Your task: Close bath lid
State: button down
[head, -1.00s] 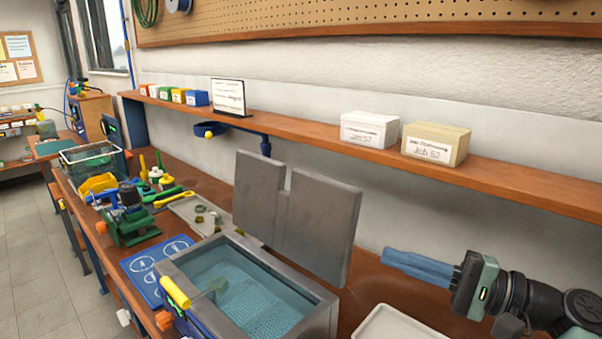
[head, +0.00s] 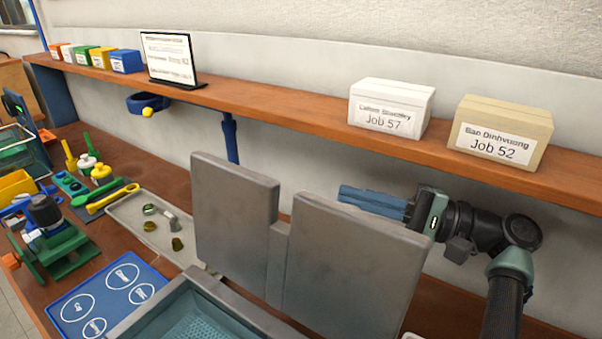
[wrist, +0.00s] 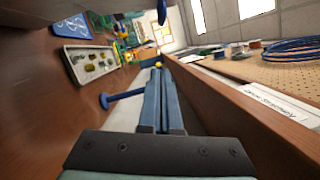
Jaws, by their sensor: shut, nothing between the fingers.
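The bath (head: 190,312) is an open grey-rimmed tank at the bottom of the head view, with a blue perforated floor; its front is cut off. Its grey metal lid (head: 350,268) stands upright at the back edge, with a notch between its two panels. My gripper (head: 342,197) has blue fingers, shut and empty, pointing left behind the right part of the lid's top edge. Some of the fingers' lower edge is close to the lid; contact cannot be told. In the wrist view the closed fingers (wrist: 160,85) point along the wall under the shelf.
A wooden shelf (head: 290,105) runs above my gripper, carrying a white box (head: 391,108) and a tan box (head: 500,132). A blue post (head: 229,138) stands behind the lid's left. A parts tray (head: 150,215) and a blue mat (head: 105,292) lie left.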

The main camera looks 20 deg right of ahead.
jog(key=w+a+r+p, duration=0.2)
jog(key=w+a+p, duration=0.1)
jog(key=a, duration=0.7)
jog(key=shift+w+r+p, duration=0.15)
jog(key=shift+w+p, duration=0.15)
jog(key=shift+w, duration=0.25)
jog(key=shift+a+r, duration=0.1)
jog(key=shift+a, duration=0.05)
